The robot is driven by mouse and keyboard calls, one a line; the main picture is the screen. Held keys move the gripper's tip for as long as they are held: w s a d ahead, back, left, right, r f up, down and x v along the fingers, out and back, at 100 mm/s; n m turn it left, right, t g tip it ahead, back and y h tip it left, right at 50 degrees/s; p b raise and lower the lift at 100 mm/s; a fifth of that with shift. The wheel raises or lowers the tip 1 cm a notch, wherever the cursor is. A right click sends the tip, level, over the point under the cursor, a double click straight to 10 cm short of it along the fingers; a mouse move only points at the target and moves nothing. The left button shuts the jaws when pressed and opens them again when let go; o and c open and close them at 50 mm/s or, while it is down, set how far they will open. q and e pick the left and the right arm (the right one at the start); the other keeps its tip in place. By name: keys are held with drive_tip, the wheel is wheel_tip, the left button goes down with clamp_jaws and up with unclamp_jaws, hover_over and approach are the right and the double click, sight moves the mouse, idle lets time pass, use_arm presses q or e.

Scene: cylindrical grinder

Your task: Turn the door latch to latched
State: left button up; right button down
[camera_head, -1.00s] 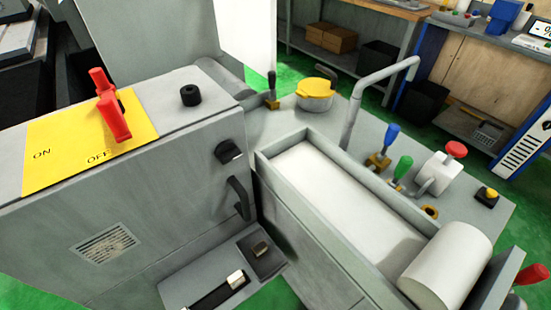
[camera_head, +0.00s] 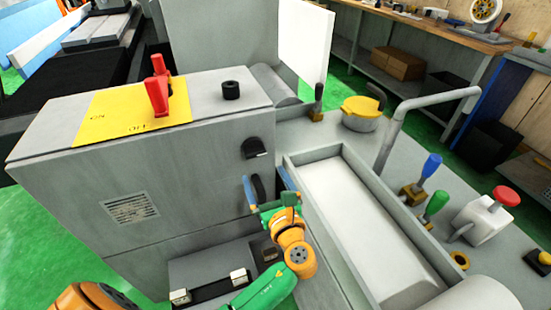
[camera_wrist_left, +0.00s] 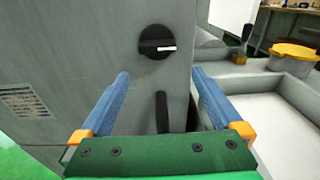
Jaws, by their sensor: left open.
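The door latch (camera_head: 256,148) is a round black knob on the grey cabinet's side face. It also shows in the left wrist view (camera_wrist_left: 154,42), where its white mark lies about horizontal. A black door handle (camera_wrist_left: 162,112) sits below it, partly behind my gripper in the head view. My left gripper (camera_head: 266,182) is open and empty in front of the handle, just below the latch. In the left wrist view its blue fingers (camera_wrist_left: 160,74) stand apart, pointing at the cabinet, with the latch above and between them, apart from both. My right gripper is not in view.
The grey cabinet (camera_head: 190,205) has a yellow plate with a red switch (camera_head: 158,88) and a black knob (camera_head: 231,90) on top. A walled tray (camera_head: 365,225) lies to the right. A yellow-lidded pot (camera_head: 360,112), a bent pipe (camera_head: 395,125) and levers stand beyond.

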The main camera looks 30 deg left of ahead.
sight(256, 155)
use_arm(q)
drive_tip(key=shift+y, duration=0.4)
drive_tip(key=w+a, duration=0.1)
drive_tip(key=w+a+r, duration=0.1)
drive_tip(key=w+a, duration=0.1)
drive_tip(key=w+a+r, duration=0.1)
drive_tip(key=a, duration=0.1)
drive_tip(key=shift+w+a, duration=0.1)
drive_tip(key=shift+w, duration=0.1)
drive_tip(key=shift+r, duration=0.1)
drive_tip(key=shift+c, duration=0.2)
drive_tip(key=c, duration=1.3)
